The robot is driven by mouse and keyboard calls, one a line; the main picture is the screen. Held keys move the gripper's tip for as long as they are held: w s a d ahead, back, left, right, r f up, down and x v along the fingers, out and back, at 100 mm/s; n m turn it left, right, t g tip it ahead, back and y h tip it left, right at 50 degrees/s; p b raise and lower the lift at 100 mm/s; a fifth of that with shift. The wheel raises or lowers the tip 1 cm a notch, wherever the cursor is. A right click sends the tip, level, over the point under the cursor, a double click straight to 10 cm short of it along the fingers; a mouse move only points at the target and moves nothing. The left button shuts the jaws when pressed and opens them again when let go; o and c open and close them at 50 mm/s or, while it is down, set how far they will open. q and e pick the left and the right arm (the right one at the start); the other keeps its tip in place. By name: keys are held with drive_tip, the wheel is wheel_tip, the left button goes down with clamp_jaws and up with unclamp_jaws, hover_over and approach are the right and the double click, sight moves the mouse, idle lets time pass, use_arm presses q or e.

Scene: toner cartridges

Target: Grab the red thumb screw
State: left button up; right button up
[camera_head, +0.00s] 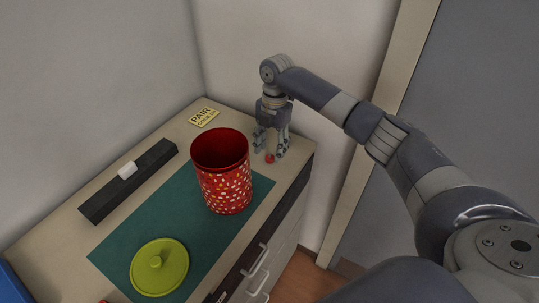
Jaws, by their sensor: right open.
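A small red thumb screw (269,158) is on the cabinet top at its right end, close to the front edge. My right gripper (270,149) points down over that end, its fingers spread. The screw shows at the near side of the fingertips, by the right-hand finger. I cannot tell whether the fingers touch it or are around it. My left gripper is not in view.
A red dotted canister (226,185) stands open on a green mat (140,232), just left of my right gripper. A green lid (160,267) lies on the mat. A dark bar (103,197) and a yellow label (203,117) lie behind. A blue object (10,285) is at bottom left.

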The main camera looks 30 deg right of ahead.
drive_tip(key=shift+s+a+f, duration=0.1)
drive_tip(key=shift+f, duration=0.8)
drive_tip(key=shift+c, duration=0.2)
drive_tip(key=c, duration=0.8)
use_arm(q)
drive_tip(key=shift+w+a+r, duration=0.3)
